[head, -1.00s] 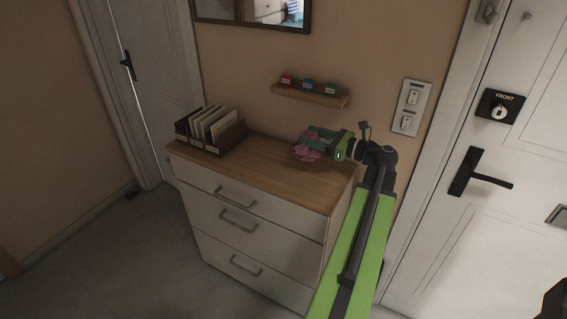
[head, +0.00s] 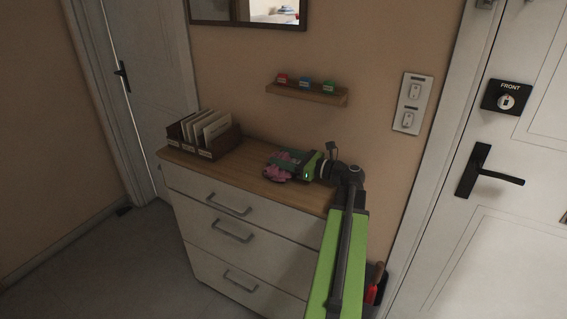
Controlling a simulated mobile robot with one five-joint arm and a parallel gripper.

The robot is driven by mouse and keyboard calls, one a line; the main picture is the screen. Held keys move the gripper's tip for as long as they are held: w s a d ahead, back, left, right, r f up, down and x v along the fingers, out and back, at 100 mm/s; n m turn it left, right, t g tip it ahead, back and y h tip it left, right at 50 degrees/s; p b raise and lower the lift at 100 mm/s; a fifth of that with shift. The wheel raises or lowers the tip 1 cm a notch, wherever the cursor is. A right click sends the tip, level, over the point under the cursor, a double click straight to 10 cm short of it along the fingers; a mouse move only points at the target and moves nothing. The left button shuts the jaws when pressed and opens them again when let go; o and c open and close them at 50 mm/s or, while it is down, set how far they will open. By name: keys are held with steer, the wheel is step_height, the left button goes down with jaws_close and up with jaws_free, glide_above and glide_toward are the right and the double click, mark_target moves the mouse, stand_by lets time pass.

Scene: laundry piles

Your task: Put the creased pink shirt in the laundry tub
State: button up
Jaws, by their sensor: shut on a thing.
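My gripper (head: 285,158) is shut on the creased pink shirt (head: 280,173), a small crumpled bundle. They are over the right part of the wooden top of a white chest of drawers (head: 235,204). I cannot tell whether the shirt touches the top. The laundry tub is not in view.
A holder with upright envelopes (head: 207,130) stands on the left of the chest top. A small wall shelf (head: 310,94) bears three coloured blocks. A white door (head: 510,200) is at the right. Grey floor (head: 110,265) is clear at the left.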

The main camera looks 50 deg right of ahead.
steer(key=o, duration=1.5)
